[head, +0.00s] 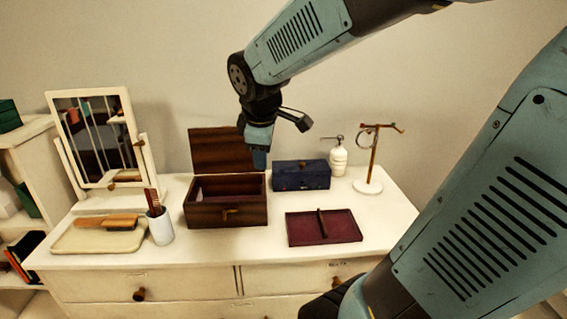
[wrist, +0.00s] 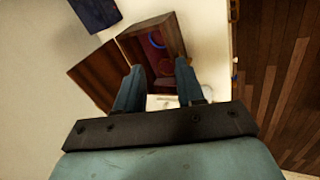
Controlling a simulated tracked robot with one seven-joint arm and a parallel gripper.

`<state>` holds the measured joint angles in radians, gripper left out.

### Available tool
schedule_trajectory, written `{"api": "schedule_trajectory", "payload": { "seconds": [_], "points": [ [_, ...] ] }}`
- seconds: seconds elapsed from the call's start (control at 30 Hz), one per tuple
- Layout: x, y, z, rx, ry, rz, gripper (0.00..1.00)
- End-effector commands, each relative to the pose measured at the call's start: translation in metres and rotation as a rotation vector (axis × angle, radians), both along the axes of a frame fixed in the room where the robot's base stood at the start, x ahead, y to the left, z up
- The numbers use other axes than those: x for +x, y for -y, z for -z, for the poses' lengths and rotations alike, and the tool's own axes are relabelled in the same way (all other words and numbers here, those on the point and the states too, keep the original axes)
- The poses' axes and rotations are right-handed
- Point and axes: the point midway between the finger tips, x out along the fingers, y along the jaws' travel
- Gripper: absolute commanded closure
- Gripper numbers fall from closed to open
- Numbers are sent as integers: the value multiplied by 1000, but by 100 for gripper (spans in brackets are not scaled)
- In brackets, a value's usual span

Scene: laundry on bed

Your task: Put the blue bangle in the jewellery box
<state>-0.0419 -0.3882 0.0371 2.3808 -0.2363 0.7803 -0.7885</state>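The jewellery box (head: 225,217) is dark wood, with its lid (head: 222,150) raised at the back, and stands mid-dresser. It also shows in the wrist view (wrist: 172,31). The blue bangle (wrist: 154,42) shows there as a blue arc lying inside the open box, on the dark red lining. The head view does not show it. My gripper (head: 259,158) hangs above the box's back right part. In the wrist view my gripper's (wrist: 158,82) two fingers are spread wide with nothing between them, apart from the bangle.
A closed dark blue box (head: 301,175) stands right of the jewellery box. A burgundy divided tray (head: 323,228) lies in front. A stand (head: 372,165) with a ring, a white dispenser (head: 338,160), a mirror (head: 97,140), a cup (head: 160,228) and a brush tray (head: 85,240) surround them.

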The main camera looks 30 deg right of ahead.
Motion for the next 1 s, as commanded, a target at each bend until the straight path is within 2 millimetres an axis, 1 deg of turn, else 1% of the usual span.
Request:
{"api": "schedule_trajectory", "payload": {
  "seconds": [0.03,0.1,0.3,0.4,0.5,0.67,1.0],
  "points": [
    [-14,1,-7,50,28,89,62],
    [-31,0,-13,128,59,220,62],
    [-79,-3,-25,354,130,569,62],
    [-97,-6,-27,448,150,706,62],
    [-109,-8,-28,515,160,802,62],
    [-118,-5,-28,564,165,872,62],
    [-118,-5,-28,567,165,877,62]
  ]
}}
